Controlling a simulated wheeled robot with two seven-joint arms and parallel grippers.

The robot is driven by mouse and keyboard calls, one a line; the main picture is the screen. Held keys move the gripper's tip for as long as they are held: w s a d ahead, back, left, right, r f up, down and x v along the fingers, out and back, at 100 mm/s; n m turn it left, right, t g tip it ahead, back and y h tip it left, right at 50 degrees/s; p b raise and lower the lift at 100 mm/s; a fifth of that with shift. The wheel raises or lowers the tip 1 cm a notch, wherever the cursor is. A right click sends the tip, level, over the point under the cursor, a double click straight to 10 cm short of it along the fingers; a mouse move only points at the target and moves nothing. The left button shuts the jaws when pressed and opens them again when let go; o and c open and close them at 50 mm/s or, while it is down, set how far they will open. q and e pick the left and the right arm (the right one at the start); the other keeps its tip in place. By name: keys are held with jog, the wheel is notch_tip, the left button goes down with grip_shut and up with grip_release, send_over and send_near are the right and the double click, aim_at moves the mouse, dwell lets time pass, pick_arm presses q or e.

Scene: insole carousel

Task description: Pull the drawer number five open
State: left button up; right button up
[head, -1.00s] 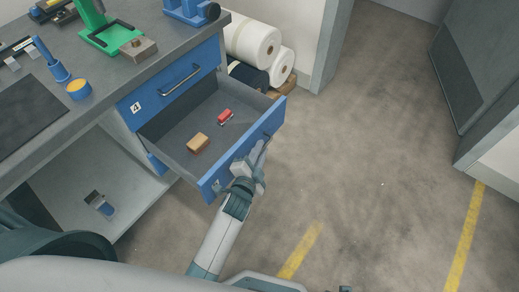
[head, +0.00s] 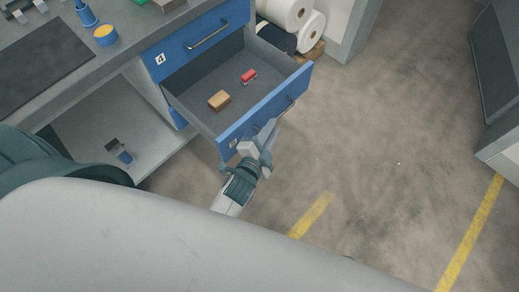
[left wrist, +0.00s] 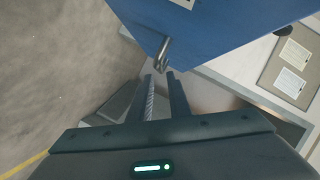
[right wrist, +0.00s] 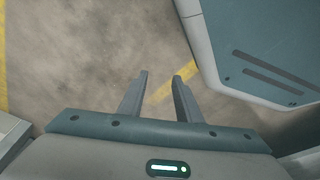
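The drawer under drawer four stands pulled out, its blue front (head: 265,112) facing the floor area; its small label (head: 233,143) is too small to read surely. Inside lie a tan block (head: 219,100) and a red item (head: 248,76). My left gripper (head: 270,133) is just outside the front, near its bar handle (head: 289,105). In the left wrist view the fingers (left wrist: 160,77) are apart with nothing between them, and the handle end (left wrist: 162,50) is beyond the tips. My right gripper (right wrist: 160,75) is open and empty above the floor.
Drawer four (head: 196,40) is shut above, under the grey worktop (head: 128,55). An open shelf (head: 95,130) is to the left. White rolls (head: 305,30) stand behind the drawer. The concrete floor (head: 390,130) to the right is clear.

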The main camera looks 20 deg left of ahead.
pick_arm(q)
jog(key=v, duration=0.9)
jog(key=shift+s, duration=0.2)
pick_arm(e)
jog(key=shift+w+a+r, duration=0.1)
jog(key=shift+w+r, duration=0.15)
jog(key=shift+r, duration=0.35)
jog(key=shift+s+f, duration=0.15)
